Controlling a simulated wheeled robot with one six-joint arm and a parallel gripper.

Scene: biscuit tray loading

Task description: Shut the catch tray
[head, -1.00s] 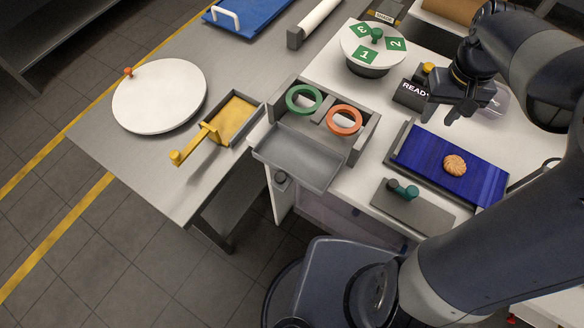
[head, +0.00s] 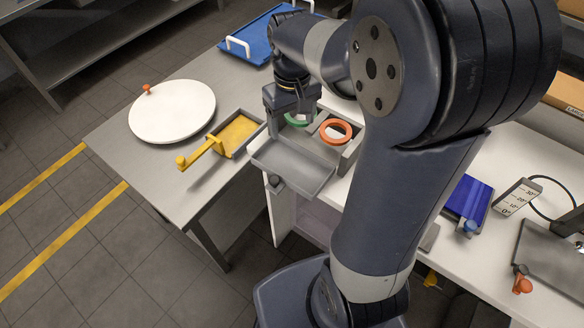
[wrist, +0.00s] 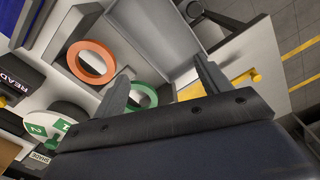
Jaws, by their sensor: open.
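The catch tray (head: 292,170) is a shallow grey tray sticking out from the front of a grey two-bay housing (head: 347,160). In the wrist view the tray (wrist: 160,28) shows at the top, beyond the fingers. The bays hold a green ring (head: 298,119) and an orange ring (head: 336,131); both rings also show in the wrist view. My gripper (head: 287,122) is over the green ring's side of the housing, near the tray's back left corner. In the wrist view its two fingers (wrist: 165,82) are spread apart with nothing between them. My arm hides part of the housing's right side.
A yellow-floored tray (head: 238,134) with a yellow handle stands left of the catch tray. A white round board (head: 172,111) lies farther left. A dark knob (head: 275,183) is below the catch tray. Open floor lies in front of it.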

